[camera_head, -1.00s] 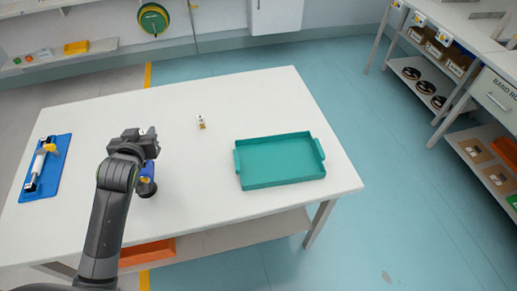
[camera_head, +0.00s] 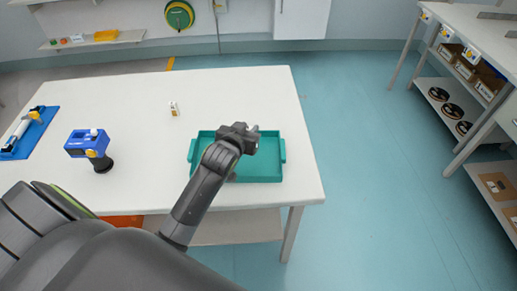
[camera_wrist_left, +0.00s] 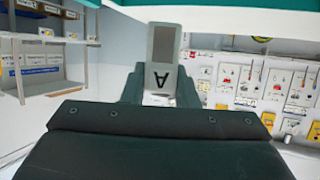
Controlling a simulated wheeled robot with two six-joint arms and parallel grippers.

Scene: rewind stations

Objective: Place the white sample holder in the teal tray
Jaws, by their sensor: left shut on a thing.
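The teal tray (camera_head: 258,176) lies near the right end of the white table. My left gripper (camera_head: 252,137) is over the tray's far part in the head view. It is shut on a pale grey-white flat piece marked A, which I take for the white sample holder (camera_wrist_left: 155,79). The holder sticks out beyond the fingers in the left wrist view. In the head view it is barely visible at the fingertips. I cannot tell how high it is above the tray. My right gripper is not in view.
A shelving bench (camera_head: 465,85) stands at the right. The table's middle is clear.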

